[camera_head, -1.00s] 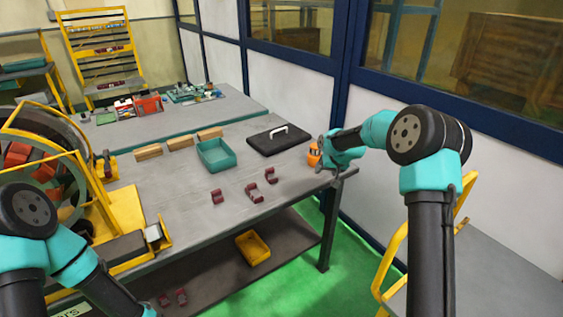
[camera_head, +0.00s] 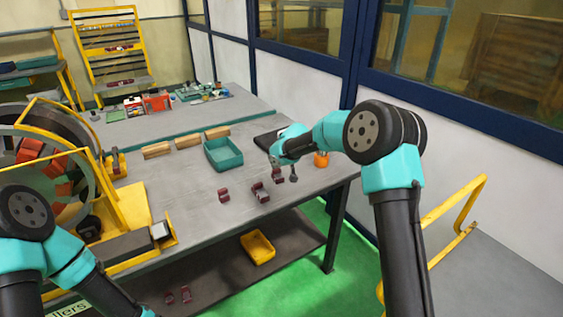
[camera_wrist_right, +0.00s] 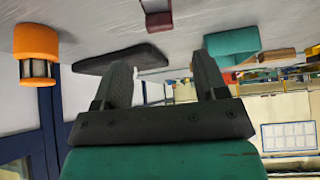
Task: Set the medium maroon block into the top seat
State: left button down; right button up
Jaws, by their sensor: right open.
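Several maroon blocks stand on the grey table: a front-left one (camera_head: 223,195), a larger-looking one (camera_head: 261,193) in the middle, and one farther back (camera_head: 277,175). I cannot tell for sure which is the medium one. My right gripper (camera_head: 274,160) is just above and behind the far block; in the right wrist view the gripper (camera_wrist_right: 164,75) is open and empty, with a maroon block (camera_wrist_right: 158,20) beyond its fingers. The round stator frame (camera_head: 88,165) with orange-red pieces stands at the left; its top seat is not clear. My left gripper is out of view.
A black case (camera_wrist_right: 120,58) lies behind my right gripper. A yellow tray (camera_head: 257,247) is on the lower shelf. The front middle of the tabletop is clear.

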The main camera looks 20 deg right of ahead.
aim_at(277, 169)
jog(key=shift+f, duration=0.15)
jog(key=shift+x, duration=4.9)
jog(key=shift+c, duration=0.2)
jog(key=c, duration=1.2)
jog(key=shift+r, duration=3.1)
